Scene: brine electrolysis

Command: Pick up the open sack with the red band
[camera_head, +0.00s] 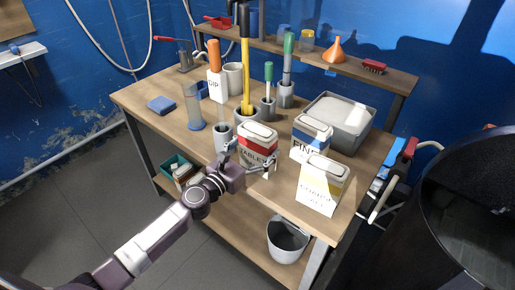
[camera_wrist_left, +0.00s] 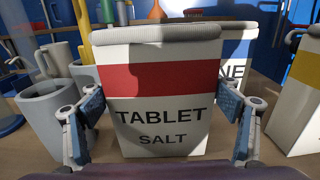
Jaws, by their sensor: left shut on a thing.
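The open sack with the red band (camera_head: 258,144) stands upright on the wooden table near its front edge. In the left wrist view the sack (camera_wrist_left: 160,125) fills the middle, with "TABLET SALT" printed below the red band. My left gripper (camera_head: 250,162) is at the sack's front, with one finger on each side of it, shut on it. In the left wrist view the gripper's blue-grey finger pads (camera_wrist_left: 165,120) lie against the sack's left and right sides. The sack's bottom seems to be at table level; I cannot tell whether it touches. My right gripper is not in view.
A blue-banded sack (camera_head: 311,136) and a yellow-banded sack (camera_head: 321,186) stand close on the right. A grey cup (camera_head: 222,138) is close on the left. Holders with tools stand behind, beside a grey tub (camera_head: 345,139). A grey bucket (camera_head: 287,242) is on the lower shelf.

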